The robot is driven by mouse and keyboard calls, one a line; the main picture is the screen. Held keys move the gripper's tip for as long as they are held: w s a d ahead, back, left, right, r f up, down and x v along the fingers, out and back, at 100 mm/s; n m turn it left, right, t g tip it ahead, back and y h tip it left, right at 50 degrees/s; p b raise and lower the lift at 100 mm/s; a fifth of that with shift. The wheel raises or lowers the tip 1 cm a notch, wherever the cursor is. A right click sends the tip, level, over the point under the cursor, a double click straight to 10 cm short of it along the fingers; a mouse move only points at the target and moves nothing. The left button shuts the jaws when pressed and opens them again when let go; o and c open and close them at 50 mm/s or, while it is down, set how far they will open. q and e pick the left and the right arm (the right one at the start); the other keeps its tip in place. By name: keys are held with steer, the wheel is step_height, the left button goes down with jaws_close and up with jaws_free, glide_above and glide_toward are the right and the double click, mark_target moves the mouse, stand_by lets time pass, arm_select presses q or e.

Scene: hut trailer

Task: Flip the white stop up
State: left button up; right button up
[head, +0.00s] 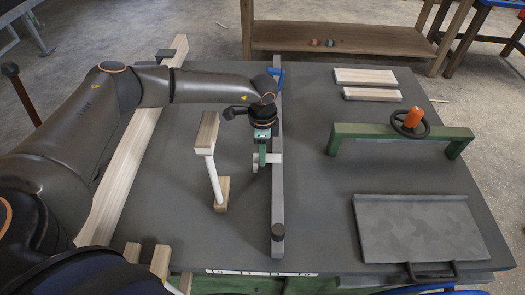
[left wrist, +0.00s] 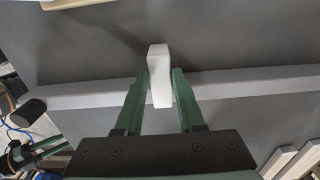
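The white stop (left wrist: 158,72) lies across the long grey rail (left wrist: 231,87) in the left wrist view. In the head view the stop (head: 273,158) shows as a small pale piece at the rail (head: 278,190), partly hidden by my gripper. My left gripper (head: 262,157) is over the rail, pointing down, with green fingers. In the left wrist view the fingers (left wrist: 159,77) stand open on either side of the stop. A narrow gap shows at the left finger; the right finger is very close to it, and contact cannot be told.
A wooden block on a white rod (head: 214,175) stands just left of the gripper. A green bridge with an orange-knobbed handwheel (head: 409,123), a grey plate (head: 425,230) and two wooden boards (head: 366,77) are to the right.

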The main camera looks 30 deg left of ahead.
arm_select(q)
jaws_close()
stand_by(1.0)
